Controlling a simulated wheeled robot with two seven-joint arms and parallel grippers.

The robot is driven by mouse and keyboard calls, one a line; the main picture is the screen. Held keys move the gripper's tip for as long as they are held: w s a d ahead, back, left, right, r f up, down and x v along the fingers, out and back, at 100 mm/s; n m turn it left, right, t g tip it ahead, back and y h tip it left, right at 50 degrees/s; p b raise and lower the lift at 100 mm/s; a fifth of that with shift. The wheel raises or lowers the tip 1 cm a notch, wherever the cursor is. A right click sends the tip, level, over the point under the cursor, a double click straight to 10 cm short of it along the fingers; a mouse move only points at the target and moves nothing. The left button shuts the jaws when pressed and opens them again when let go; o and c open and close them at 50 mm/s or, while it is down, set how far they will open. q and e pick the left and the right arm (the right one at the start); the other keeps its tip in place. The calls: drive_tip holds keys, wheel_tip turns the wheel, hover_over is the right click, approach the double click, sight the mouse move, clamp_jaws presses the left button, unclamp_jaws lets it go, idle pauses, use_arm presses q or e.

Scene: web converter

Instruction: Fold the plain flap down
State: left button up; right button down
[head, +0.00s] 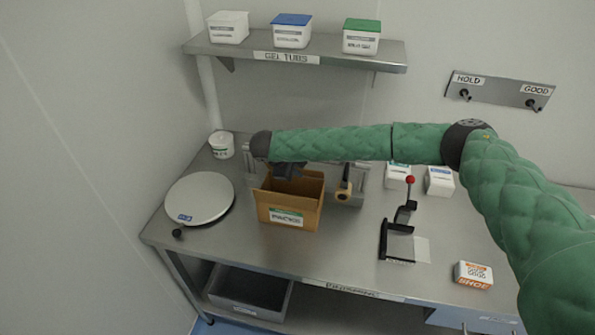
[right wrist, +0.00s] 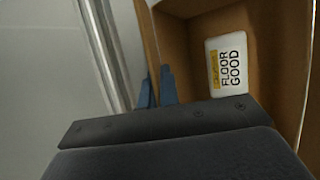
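An open cardboard carton (head: 304,215) stands on the steel bench, with a green-and-white label on its front. My right gripper (head: 284,172) is over the carton's back left part, and my arm hides some of that rim. In the right wrist view, a thin plain cardboard panel (right wrist: 148,40), seen edge-on, runs between the blue fingertips of my right gripper (right wrist: 157,88). The fingers are close together on both sides of it. I cannot tell for sure whether it is flap or wall. Inside the carton lies a white "FLOOR GOOD" label (right wrist: 228,62). My left gripper is out of view.
A round plate (head: 200,196) is left of the carton. A tan-handled tool (head: 344,188) stands close on its right. A black fixture with a red-knobbed lever (head: 404,218) and a small box (head: 473,275) are further right. A shelf (head: 385,57) with tubs is above.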

drive_tip(key=shift+a+f, duration=0.1)
drive_tip(key=shift+a, duration=0.05)
drive_tip(key=t+h+b, duration=0.1)
drive_tip(key=s+t+b, duration=0.1)
drive_tip(key=t+b, duration=0.1)
drive_tip(key=shift+a+f+m+t+h, duration=0.1)
drive_tip(key=shift+f+m+t+h, duration=0.2)
drive_tip(key=shift+f+m+h, duration=0.1)
drive_tip(key=shift+r, duration=0.1)
drive_tip(key=c, duration=1.6)
unclamp_jaws()
drive_tip(key=shift+c, duration=0.2)
